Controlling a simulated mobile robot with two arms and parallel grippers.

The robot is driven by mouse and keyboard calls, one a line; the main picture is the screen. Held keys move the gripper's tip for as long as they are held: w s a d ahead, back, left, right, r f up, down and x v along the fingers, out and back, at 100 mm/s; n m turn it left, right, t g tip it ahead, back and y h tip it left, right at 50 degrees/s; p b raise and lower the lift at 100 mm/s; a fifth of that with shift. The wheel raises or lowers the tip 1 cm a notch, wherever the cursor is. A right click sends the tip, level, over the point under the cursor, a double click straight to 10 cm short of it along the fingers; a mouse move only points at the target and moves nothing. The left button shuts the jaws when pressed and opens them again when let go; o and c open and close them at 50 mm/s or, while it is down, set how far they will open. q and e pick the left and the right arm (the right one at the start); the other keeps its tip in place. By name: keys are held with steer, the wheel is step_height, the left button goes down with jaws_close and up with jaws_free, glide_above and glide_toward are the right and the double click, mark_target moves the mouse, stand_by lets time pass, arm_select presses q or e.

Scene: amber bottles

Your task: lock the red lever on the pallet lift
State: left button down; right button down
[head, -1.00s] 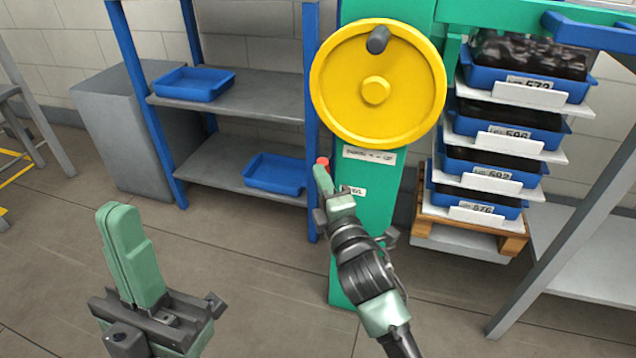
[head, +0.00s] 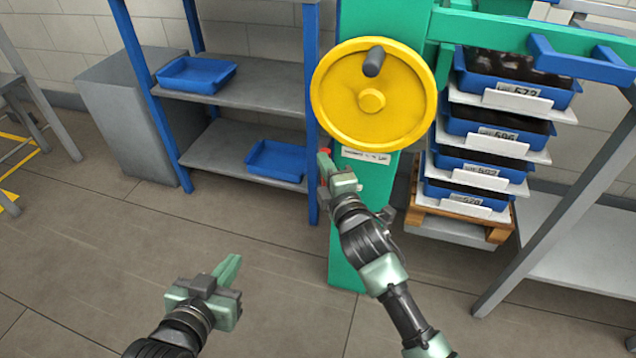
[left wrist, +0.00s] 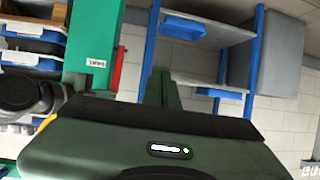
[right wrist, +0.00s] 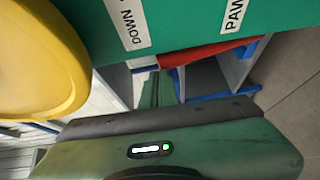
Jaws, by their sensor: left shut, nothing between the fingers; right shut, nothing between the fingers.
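The red lever (head: 326,153) is on the left side of the green lift column (head: 362,225), below the yellow handwheel (head: 371,98). In the head view my right gripper mostly hides it. In the right wrist view the lever (right wrist: 212,52) runs along the column's edge beside a label reading "PAW…". My right gripper (head: 324,164) is shut and empty, close to the lever; I cannot tell whether they touch. My left gripper (head: 230,266) is shut and empty, low over the floor, apart from the column. The left wrist view also shows the lever (left wrist: 117,68).
A blue-framed shelf (head: 240,90) with blue trays stands left of the column. Stacked blue crates (head: 497,128) with dark contents stand on a wooden pallet (head: 458,216) at the right. A grey bench (head: 575,235) is at the far right. The floor between is clear.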

arm_select(q)
steer(key=s+a+f+g+y+p, duration=0.1)
steer(key=s+a+f+g+p, duration=0.1)
steer(key=s+f+g, duration=0.2)
steer(key=s+a+f+g+y+p, duration=0.1)
steer(key=s+a+f+g+p, duration=0.2)
steer(key=s, duration=0.7)
steer(key=shift+f+g+y, duration=0.3)
steer(key=shift+f+g, duration=0.45)
steer(key=shift+g, duration=0.45)
arm_select(e)
steer(key=shift+w+d+r+m+g, duration=0.2)
steer(key=shift+w+g, duration=0.15)
steer(key=shift+w, duration=0.15)
steer(key=shift+w+d+r+m+g, duration=0.1)
steer(key=shift+w+r+m+g, duration=0.1)
steer(key=shift+w+g, duration=0.25)
arm_select(q)
steer(key=shift+s, duration=0.1)
